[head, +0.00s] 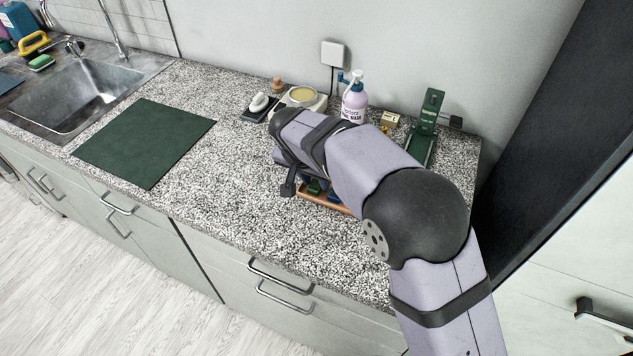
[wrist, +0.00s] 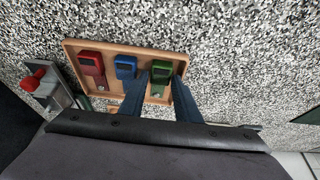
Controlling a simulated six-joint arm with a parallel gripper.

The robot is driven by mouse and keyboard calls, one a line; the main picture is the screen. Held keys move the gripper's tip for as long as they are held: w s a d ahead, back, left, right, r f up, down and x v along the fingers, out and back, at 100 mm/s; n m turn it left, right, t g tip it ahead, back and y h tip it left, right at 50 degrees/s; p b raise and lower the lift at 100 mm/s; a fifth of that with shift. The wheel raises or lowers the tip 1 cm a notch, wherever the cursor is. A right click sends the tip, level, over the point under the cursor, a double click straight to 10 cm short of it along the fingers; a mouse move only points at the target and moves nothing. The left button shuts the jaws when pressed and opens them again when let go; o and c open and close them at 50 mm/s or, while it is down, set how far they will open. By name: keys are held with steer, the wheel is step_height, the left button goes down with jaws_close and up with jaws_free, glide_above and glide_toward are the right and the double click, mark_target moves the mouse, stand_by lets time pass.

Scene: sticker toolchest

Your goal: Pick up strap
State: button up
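In the wrist view my gripper (wrist: 160,80) is open, its two dark blue fingers apart above a shallow wooden tray (wrist: 67,50). A green piece (wrist: 162,68) lies between and just beyond the fingertips; I cannot tell if they touch it. A blue piece (wrist: 125,66) and a red piece (wrist: 91,63) lie to its left in the tray. I cannot tell which thing is the strap. In the head view my arm hides the gripper and most of the tray (head: 341,208).
A grey item with a red knob (wrist: 35,80) is left of the tray. A pump bottle (head: 355,103), a scale-like dish (head: 303,97) and a green stand (head: 428,115) stand near the wall. A dark green mat (head: 145,140) lies left, by the sink (head: 75,95). Counter between is clear.

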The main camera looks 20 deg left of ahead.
steer(key=shift+w+f, duration=0.1)
steer(key=shift+f, duration=0.05)
steer(key=c, duration=0.7)
